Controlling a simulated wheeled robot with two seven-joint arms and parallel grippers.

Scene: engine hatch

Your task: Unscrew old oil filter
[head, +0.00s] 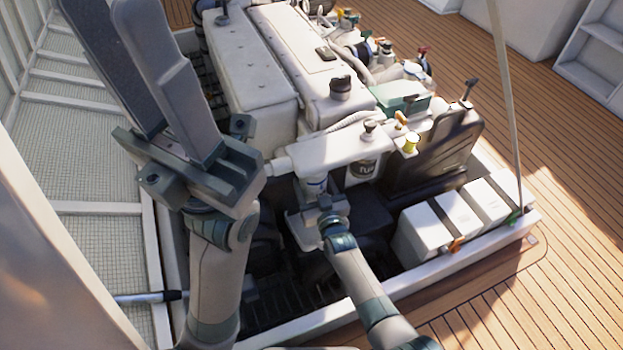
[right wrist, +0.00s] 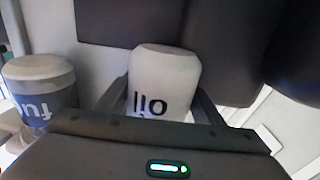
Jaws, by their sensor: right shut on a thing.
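The oil filter (right wrist: 165,80) is a white canister with dark "oil" lettering, upside down in the right wrist view. My right gripper (right wrist: 165,100) is shut on it, with one finger along each side. In the head view, my right gripper (head: 315,198) is at the front of the engine, and the oil filter (head: 316,182) is mostly hidden by it. My left gripper (head: 145,80) is raised at the left, close to the head camera. Its fingers point up and look apart, with nothing seen between them.
A fuel filter (right wrist: 40,95) with a blue-grey band stands beside the oil filter; it also shows in the head view (head: 362,168). The white engine (head: 260,60) fills the hatch. White box-shaped units (head: 424,232) line the right edge. Wooden deck (head: 500,290) lies clear to the right.

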